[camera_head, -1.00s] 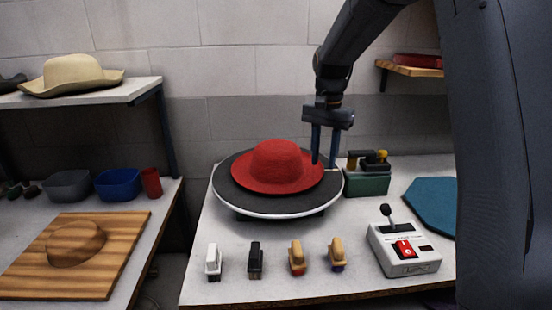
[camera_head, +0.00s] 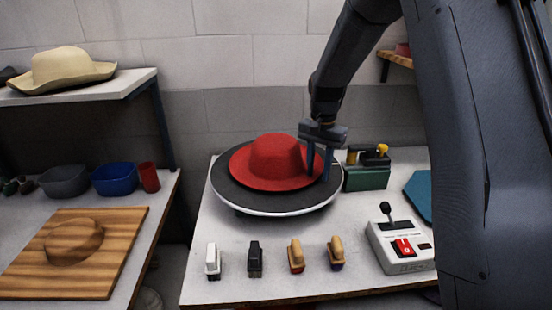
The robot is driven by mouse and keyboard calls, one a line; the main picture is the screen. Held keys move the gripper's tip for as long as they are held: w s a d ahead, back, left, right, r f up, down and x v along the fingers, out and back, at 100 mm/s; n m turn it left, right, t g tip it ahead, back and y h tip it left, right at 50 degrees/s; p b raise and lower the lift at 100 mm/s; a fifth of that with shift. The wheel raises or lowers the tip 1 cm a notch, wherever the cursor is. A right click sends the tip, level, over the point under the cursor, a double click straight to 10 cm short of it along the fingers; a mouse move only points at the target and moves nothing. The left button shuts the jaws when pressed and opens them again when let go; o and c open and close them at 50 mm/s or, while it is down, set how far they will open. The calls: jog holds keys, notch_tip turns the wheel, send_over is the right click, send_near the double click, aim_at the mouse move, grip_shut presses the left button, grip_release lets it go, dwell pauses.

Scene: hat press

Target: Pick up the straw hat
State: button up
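The straw hat (camera_head: 62,68), cream with a wide wavy brim, lies on the white shelf (camera_head: 88,92) at the upper left. My gripper (camera_head: 319,168) is far from it, over the right edge of a red felt hat (camera_head: 275,160). The red hat rests on a round dark plate (camera_head: 232,192) with a white rim. My gripper points down with its two fingers apart, near the red hat's brim. I cannot tell whether a finger touches the brim.
A control box (camera_head: 400,246) with a lever and red switch stands at the right. Several brushes, including a white one (camera_head: 213,260), line the table front. A wooden board with a hat block (camera_head: 74,241) and a blue bin (camera_head: 115,180) are on the left table.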

jog(key=shift+c, duration=0.4)
grip_shut()
notch_tip(320, 180, up, 10)
jog(key=b, duration=0.3)
jog(key=c, duration=0.5)
grip_release()
jog(key=shift+c, duration=0.2)
grip_shut()
